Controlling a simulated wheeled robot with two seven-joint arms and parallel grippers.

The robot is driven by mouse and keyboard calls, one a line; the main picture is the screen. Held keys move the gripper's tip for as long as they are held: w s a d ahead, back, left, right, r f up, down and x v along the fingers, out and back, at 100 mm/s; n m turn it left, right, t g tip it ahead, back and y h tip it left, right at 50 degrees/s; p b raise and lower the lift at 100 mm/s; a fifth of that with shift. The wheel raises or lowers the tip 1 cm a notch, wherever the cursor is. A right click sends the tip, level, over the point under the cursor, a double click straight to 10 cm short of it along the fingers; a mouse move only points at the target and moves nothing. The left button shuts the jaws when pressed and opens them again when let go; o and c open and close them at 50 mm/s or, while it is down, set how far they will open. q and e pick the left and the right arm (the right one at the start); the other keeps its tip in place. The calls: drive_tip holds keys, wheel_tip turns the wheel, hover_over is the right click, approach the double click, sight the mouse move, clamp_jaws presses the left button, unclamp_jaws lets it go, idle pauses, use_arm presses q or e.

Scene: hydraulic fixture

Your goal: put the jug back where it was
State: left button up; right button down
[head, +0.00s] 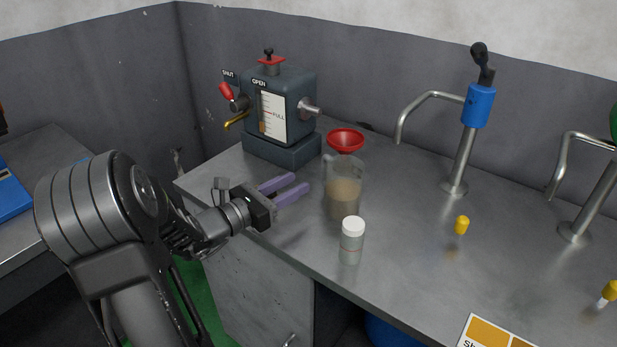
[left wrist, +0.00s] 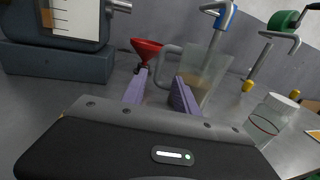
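The clear jug (head: 343,188) stands upright on the metal bench (head: 410,230), partly filled with brownish liquid. It also shows in the left wrist view (left wrist: 205,72), where its handle faces my left gripper. My left gripper (head: 301,182) is just left of the jug, low over the bench. Its two purple fingers are apart with nothing gripped. In the left wrist view the handle shows beyond the gap between the fingertips (left wrist: 158,88); I cannot tell whether they touch it. My right gripper is not in view.
A white-capped bottle (head: 351,240) stands close in front of the jug. A red funnel (head: 345,139) is behind it. The grey hydraulic unit (head: 280,110) stands at the back left. A blue-collared tap (head: 466,130) and a yellow-topped item (head: 461,225) are to the right.

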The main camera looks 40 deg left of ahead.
use_arm(q)
drive_tip(key=shift+s+a, duration=0.15)
drive_tip(key=shift+s, duration=0.75)
